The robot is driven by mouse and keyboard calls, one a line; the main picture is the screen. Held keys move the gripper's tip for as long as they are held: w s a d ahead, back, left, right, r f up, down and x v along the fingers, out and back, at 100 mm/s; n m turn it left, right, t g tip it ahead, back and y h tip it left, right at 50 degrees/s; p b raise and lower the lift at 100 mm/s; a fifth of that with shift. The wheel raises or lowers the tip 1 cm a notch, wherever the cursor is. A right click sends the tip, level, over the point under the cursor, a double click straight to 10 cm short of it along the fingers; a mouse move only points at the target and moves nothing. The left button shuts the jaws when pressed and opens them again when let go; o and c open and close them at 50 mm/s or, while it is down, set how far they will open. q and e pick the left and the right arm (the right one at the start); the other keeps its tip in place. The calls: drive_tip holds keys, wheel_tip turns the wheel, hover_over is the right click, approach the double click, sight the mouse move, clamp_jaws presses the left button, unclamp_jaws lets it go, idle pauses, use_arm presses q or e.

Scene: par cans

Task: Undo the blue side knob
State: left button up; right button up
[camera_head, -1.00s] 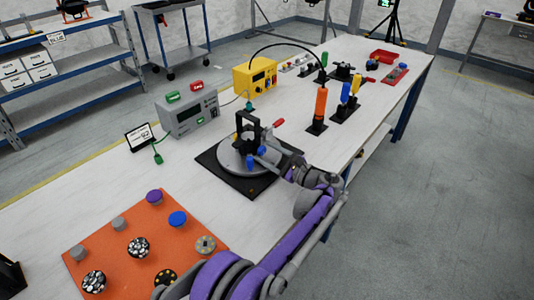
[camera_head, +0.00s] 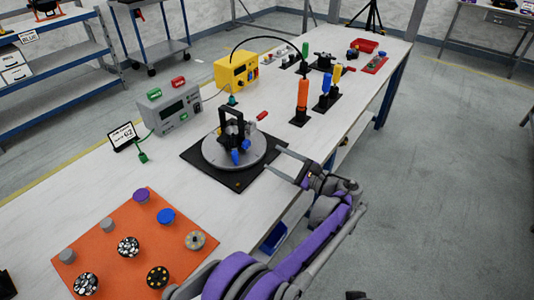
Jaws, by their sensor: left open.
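A black clamp fixture (camera_head: 226,120) stands on a round grey plate (camera_head: 210,155) on a black square base. Blue knobs sit low on its front side; the nearer blue side knob (camera_head: 235,157) shows below the frame, and another blue part is just right of it. A red handle (camera_head: 262,115) sticks out at the fixture's upper right. My left gripper (camera_head: 273,158) is open and empty, right of the round plate near the base's right side, its fingers pointing left towards the knobs and apart from them. My right gripper is not in view.
An orange board (camera_head: 100,235) with several round knobs lies at front left. A grey box (camera_head: 168,108), a yellow box (camera_head: 236,72) and a small display (camera_head: 123,137) stand behind. Orange (camera_head: 302,95), blue and yellow tools stand farther right. The tabletop between board and base is clear.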

sight(248, 145)
use_arm(q)
drive_tip(key=shift+s+d, duration=0.15)
drive_tip(key=shift+d, duration=0.1)
drive_tip(key=shift+f+m+b, duration=0.2)
drive_tip(key=shift+m+b, duration=0.4)
drive_tip(key=shift+m, duration=0.6)
drive_tip(key=shift+r+m+b, duration=0.1)
drive_tip(key=shift+m+b, duration=0.25)
drive_tip(key=shift+m, duration=0.85)
drive_tip(key=shift+a, duration=0.2)
drive_tip(key=b+x, duration=0.1)
drive_tip(key=x, duration=0.9)
drive_tip(key=shift+w+a+r, duration=0.1)
drive_tip(key=shift+w, duration=0.1)
